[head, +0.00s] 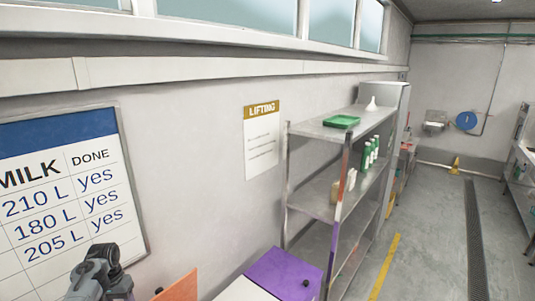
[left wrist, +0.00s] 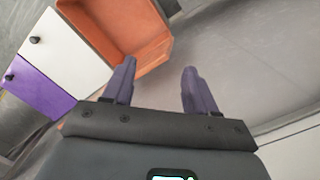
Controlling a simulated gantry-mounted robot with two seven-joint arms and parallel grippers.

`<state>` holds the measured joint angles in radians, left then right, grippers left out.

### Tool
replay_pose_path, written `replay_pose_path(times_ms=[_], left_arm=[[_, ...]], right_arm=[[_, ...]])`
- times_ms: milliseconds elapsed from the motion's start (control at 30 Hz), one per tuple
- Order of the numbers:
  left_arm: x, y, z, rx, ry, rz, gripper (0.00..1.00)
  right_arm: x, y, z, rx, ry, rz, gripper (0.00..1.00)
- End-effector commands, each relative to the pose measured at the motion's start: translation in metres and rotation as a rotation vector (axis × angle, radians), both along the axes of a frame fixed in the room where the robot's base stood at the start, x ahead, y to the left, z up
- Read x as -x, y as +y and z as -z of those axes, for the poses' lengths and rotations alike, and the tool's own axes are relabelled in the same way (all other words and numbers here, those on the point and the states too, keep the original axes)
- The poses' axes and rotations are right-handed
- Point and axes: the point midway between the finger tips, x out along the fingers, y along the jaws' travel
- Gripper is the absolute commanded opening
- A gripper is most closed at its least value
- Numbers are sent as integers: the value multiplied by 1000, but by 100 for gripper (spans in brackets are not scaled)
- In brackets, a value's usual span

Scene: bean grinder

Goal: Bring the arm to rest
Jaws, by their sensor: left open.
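My left gripper (left wrist: 160,82) shows in the left wrist view with its two purple fingers spread apart and nothing between them. Beyond the fingers there is an open orange bin (left wrist: 130,30), apart from them as far as I can tell. In the head view, a grey part of my left arm (head: 100,274) comes in at the lower left, in front of the wall; its fingers cannot be made out there. My right gripper is in neither view.
A white panel (left wrist: 65,48) and a purple panel (left wrist: 35,95), each with a black knob, lie beside the bin. A metal shelf (head: 318,202) holds a green tray (head: 341,121) and several bottles. A milk board (head: 70,195) hangs on the wall.

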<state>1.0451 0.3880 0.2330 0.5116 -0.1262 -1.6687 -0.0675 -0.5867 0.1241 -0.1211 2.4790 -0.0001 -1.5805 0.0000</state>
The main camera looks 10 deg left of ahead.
Motion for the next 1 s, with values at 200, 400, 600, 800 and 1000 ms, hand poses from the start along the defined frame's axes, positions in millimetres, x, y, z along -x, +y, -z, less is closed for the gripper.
replay_pose_path(times_ms=[200,400,600,800,1000], left_arm=[[13,-3,27,-87,-7,23,57],[36,-22,59,-183,-29,78,57],[87,-76,95,-269,-83,192,57],[160,-153,110,-274,-163,312,57],[247,-229,92,-210,-253,396,57]], right_arm=[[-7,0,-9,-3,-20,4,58],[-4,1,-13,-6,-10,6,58],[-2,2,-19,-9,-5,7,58],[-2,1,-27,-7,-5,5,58],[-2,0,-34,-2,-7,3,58]])
